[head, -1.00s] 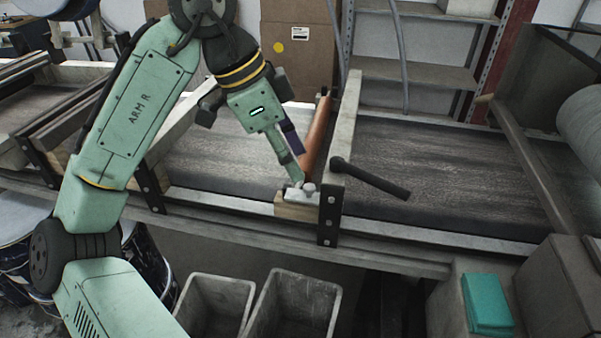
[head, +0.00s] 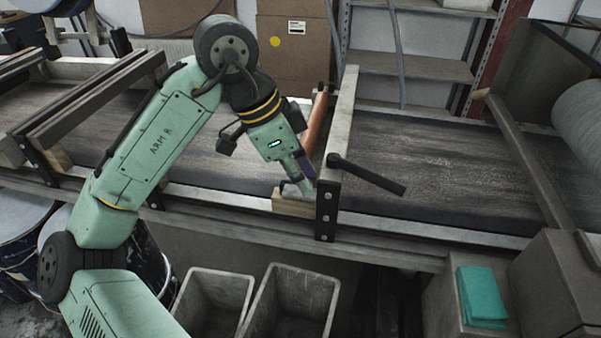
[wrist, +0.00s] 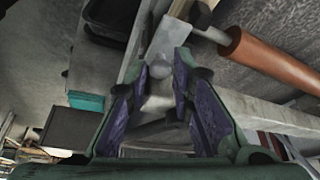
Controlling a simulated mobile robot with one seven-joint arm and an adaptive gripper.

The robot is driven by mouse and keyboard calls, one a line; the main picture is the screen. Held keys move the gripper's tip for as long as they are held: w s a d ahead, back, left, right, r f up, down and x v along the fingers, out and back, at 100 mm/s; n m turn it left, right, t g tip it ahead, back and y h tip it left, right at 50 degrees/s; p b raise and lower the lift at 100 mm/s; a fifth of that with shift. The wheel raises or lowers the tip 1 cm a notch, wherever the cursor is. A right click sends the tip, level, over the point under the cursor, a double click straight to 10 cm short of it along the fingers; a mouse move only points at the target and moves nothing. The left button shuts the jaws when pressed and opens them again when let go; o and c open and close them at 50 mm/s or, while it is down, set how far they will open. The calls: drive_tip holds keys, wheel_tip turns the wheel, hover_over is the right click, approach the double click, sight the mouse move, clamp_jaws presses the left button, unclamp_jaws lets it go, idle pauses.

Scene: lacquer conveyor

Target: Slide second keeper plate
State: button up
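The keeper plate (wrist: 167,42) is a pale metal plate with a round knob (wrist: 160,71), seen in the wrist view. In the head view my gripper hides most of it, at the front end of the copper roller (head: 316,118), above a wooden block (head: 291,206). The roller also shows in the wrist view (wrist: 268,60). My gripper (head: 305,190) is low over the block, beside the pale crossbar (head: 340,118). In the wrist view my gripper (wrist: 165,68) is open, its purple-padded fingers on either side of the knob, with gaps showing. I cannot tell whether either finger touches it.
A black handle (head: 368,174) sticks out to the right of the crossbar over the dark conveyor belt (head: 440,165). Two grey bins (head: 292,300) stand below the front rail. A teal stack (head: 482,295) lies on a box at lower right.

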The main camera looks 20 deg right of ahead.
clamp_jaws()
idle(0.4)
drive_tip(key=shift+w+d, duration=0.75)
drive_tip(key=shift+w, duration=0.3)
drive_tip(key=shift+w+r, duration=0.1)
drive_tip(key=shift+w, duration=0.05)
drive_tip(key=shift+o, duration=2.1)
unclamp_jaws()
drive_tip(key=shift+o, duration=0.3)
